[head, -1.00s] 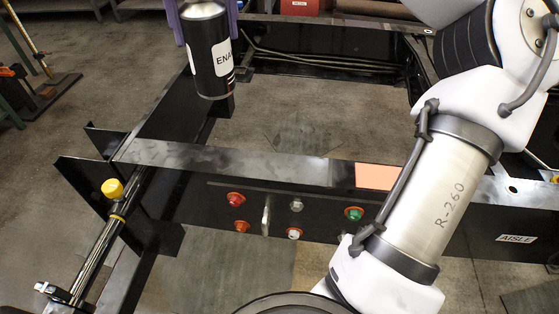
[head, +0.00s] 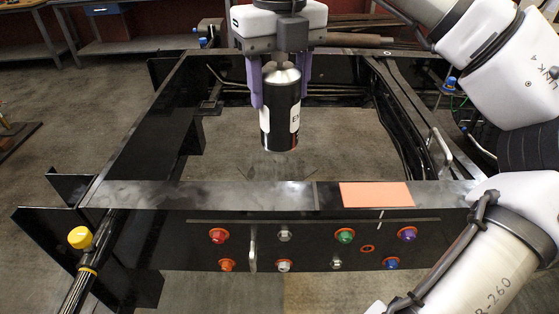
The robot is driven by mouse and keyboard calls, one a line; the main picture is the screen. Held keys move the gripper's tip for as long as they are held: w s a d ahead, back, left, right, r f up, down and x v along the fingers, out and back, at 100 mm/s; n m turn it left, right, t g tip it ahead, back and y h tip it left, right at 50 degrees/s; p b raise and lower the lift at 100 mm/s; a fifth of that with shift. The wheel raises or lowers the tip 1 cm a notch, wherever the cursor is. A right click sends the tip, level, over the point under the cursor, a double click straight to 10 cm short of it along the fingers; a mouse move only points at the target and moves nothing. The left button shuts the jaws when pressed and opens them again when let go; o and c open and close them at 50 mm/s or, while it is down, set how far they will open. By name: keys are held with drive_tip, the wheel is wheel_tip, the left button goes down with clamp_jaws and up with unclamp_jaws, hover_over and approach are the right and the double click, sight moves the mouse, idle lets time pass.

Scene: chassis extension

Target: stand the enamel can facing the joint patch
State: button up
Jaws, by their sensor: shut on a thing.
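The enamel can (head: 280,125) is a black spray-type can with a silver shoulder and a white label, partly turned to the right so only the start of the lettering shows. My gripper (head: 281,85) points down with its purple fingers shut on the can's upper part. The can hangs upright, in the picture above the opening behind the front rail. The joint patch (head: 376,195) appears to be the flat orange rectangle on top of the black front rail, to the right of and nearer than the can.
The black chassis frame's front rail (head: 250,196) has a bare top left of the patch. Its face carries several coloured fittings (head: 345,236) and a handle (head: 253,245). Workbenches (head: 130,45) are at the back.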

wheel_tip(320, 180, down, 12)
drive_tip(key=p, duration=0.1)
drive_tip(key=shift+f, duration=0.15)
idle(0.3)
drive_tip(key=shift+f, duration=0.2)
drive_tip(key=o, duration=1.1)
drive_tip(key=shift+o, duration=0.4)
drive_tip(key=shift+r, duration=0.1)
wheel_tip(320, 180, up, 12)
drive_tip(key=shift+r+b, duration=0.1)
drive_tip(key=shift+b, duration=0.35)
